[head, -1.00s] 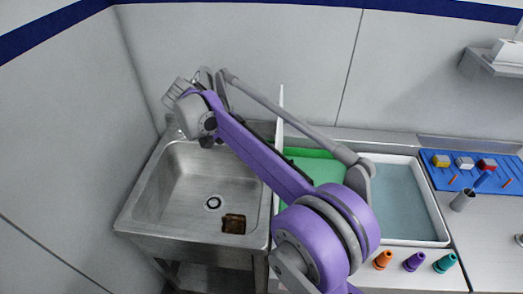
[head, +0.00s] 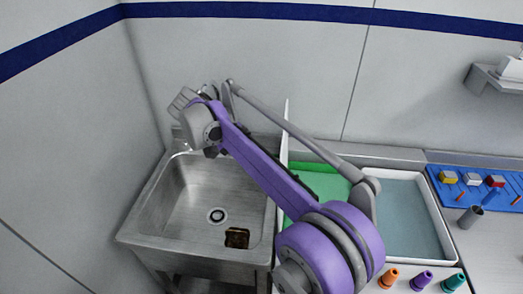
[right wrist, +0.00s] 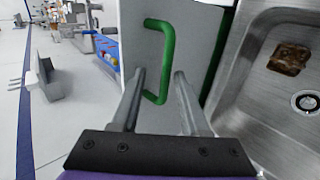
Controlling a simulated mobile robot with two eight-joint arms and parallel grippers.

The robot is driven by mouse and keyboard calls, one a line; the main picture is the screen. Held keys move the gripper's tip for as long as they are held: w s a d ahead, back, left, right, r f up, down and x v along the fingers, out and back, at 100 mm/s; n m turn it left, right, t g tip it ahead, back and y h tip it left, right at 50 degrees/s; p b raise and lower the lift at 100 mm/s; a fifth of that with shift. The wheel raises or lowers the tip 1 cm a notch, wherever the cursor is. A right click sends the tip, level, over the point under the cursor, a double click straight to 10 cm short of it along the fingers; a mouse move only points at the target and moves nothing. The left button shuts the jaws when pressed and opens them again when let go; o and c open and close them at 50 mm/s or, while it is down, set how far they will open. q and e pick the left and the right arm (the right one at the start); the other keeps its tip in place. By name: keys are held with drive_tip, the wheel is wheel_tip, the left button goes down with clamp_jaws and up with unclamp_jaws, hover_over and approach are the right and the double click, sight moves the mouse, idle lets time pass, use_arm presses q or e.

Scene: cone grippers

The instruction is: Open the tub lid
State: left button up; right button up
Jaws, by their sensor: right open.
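The tub lid stands upright as a thin white panel (head: 285,135), seen nearly edge-on in the head view between sink and tub. In the right wrist view its white face (right wrist: 136,45) carries a green handle (right wrist: 168,50). My right gripper (right wrist: 160,74) is open, and its two fingers lie on either side of the handle's lower part in that view; I cannot tell whether they touch it. The head view does not show its fingertips clearly. The tub's green inside (head: 318,185) is partly visible behind my purple right arm. My left gripper is not in view.
A steel sink (head: 160,205) with a brown item (head: 237,238) in it is left of the tub. A white tray (head: 444,250) is to the right, with orange, purple and teal cones (head: 421,281) in front. A blue board (head: 450,196) holds small blocks.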

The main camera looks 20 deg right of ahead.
wheel_tip(320, 180, up, 9)
idle(0.3)
drive_tip(key=shift+s, duration=0.1)
idle(0.4)
